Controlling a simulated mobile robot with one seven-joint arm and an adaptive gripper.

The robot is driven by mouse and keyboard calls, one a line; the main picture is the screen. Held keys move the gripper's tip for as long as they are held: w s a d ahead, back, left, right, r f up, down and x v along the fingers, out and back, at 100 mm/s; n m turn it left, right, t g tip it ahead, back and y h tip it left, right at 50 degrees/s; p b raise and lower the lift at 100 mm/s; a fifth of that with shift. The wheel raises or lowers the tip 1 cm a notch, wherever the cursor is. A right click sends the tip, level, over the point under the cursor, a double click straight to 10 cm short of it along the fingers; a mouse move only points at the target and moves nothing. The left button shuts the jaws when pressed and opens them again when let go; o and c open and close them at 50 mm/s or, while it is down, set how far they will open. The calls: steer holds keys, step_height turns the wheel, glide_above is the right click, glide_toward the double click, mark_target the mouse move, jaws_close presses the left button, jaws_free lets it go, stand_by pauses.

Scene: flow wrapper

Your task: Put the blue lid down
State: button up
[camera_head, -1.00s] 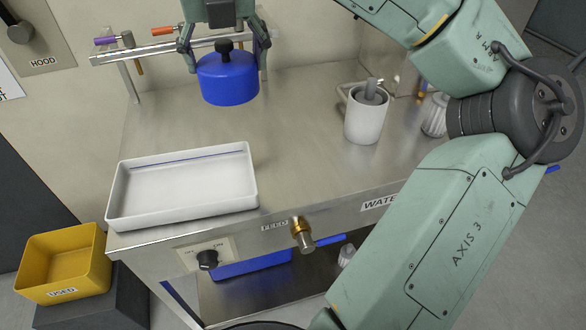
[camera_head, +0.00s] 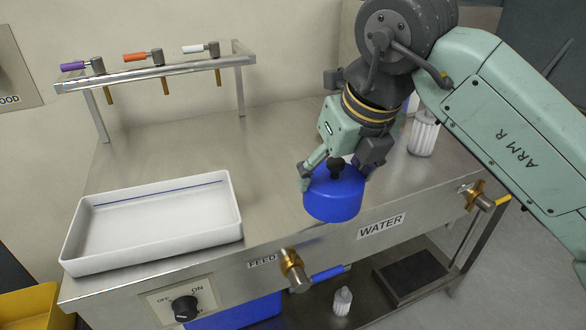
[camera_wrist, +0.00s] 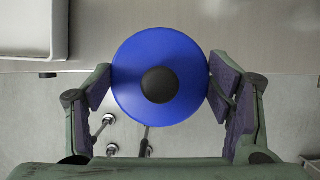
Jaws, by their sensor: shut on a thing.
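The blue lid (camera_head: 334,198) is round and deep-sided with a black knob on top. My gripper (camera_head: 335,176) is shut on it, with one finger on each side. In the wrist view the lid (camera_wrist: 160,50) sits between the two purple finger pads, its knob facing the camera. The lid looks level and over the front edge of the steel counter (camera_head: 200,150), partly past it. The lid seems held above the counter; the exact height is hard to tell.
A white tray (camera_head: 165,245) stands on the counter's left front. A rail with valves (camera_head: 157,72) runs at the back. A white fluted container (camera_head: 424,135) stands right of my gripper. Brass taps (camera_head: 292,268) stick out in front. The counter behind the tray is clear.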

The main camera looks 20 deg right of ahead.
steer(key=w+a, duration=0.1)
steer(key=w, duration=0.2)
steer(key=w+a+p, duration=0.1)
steer(key=w, duration=0.2)
steer(key=w+a+f, duration=0.1)
steer(key=w, duration=0.2)
steer(key=shift+w, duration=0.4)
steer(key=shift+f+p, duration=0.45)
steer(key=shift+f, duration=1.25)
steer(key=shift+f, duration=0.15)
steer(key=o, duration=1.2)
steer(key=shift+r, duration=0.4)
steer(key=v, duration=1.1)
steer(key=shift+s+r, duration=0.15)
steer(key=shift+r, duration=0.1)
